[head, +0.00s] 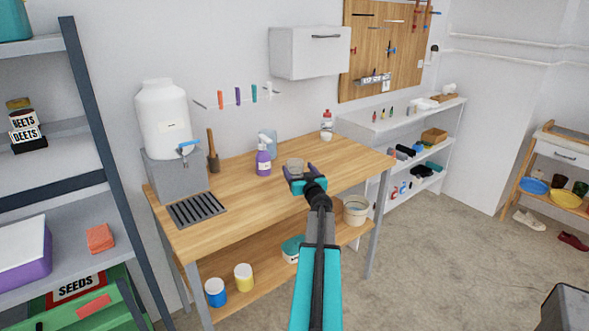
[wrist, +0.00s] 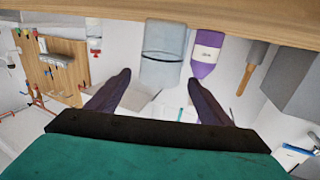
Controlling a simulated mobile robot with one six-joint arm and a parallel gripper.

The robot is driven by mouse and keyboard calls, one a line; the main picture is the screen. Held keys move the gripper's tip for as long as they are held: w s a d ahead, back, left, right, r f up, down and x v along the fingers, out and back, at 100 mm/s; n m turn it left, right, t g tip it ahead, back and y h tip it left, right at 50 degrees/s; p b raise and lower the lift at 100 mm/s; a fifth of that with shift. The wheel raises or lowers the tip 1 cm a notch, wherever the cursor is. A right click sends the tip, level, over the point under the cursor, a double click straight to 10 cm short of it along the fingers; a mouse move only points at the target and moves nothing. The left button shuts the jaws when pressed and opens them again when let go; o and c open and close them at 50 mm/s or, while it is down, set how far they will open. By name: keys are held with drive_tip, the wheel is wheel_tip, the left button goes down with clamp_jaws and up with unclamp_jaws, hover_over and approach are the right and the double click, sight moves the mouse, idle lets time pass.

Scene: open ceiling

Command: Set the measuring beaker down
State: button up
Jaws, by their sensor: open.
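A clear greyish beaker (head: 295,164) stands on the wooden workbench (head: 235,202), just beyond my gripper's tips. In the wrist view, which is upside down, the beaker (wrist: 165,38) shows between the lines of the two dark fingers, with its base at the wood edge. My gripper (head: 300,174) is open, with visible gaps between the fingers and the beaker in the wrist view (wrist: 158,78). The beaker looks upright.
A large white dispenser (head: 163,120) and drip grate (head: 196,209) fill the left end. The bench front is clear.

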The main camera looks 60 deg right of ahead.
drive_tip(key=shift+v, duration=3.55)
drive_tip(key=shift+s, duration=0.1)
drive_tip(key=n, duration=0.2)
drive_tip(key=shift+s+a+n, duration=0.25)
drive_tip(key=shift+s+n, duration=0.05)
drive_tip(key=shift+s, duration=0.05)
drive_tip(key=n, duration=0.2)
drive_tip(key=n+p, duration=0.1)
drive_tip(key=shift+s+a+f+n, duration=0.1)
drive_tip(key=shift+s+a+n, duration=0.2)
drive_tip(key=shift+s, duration=0.1)
drive_tip(key=n, duration=0.3)
drive_tip(key=shift+s+a+f+n+p, duration=0.1)
drive_tip(key=shift+s+a+n+p, duration=0.2)
drive_tip(key=shift+s+p, duration=0.05)
drive_tip(key=s+a+n+p, duration=0.2)
drive_tip(key=n, duration=1.1)
drive_tip(key=s+a+n+p, duration=0.2)
drive_tip(key=s+n, duration=0.1)
drive_tip(key=n, duration=1.1)
drive_tip(key=shift+s+a+p, duration=0.2)
drive_tip(key=shift+a+p, duration=0.1)
drive_tip(key=shift+a, duration=0.05)
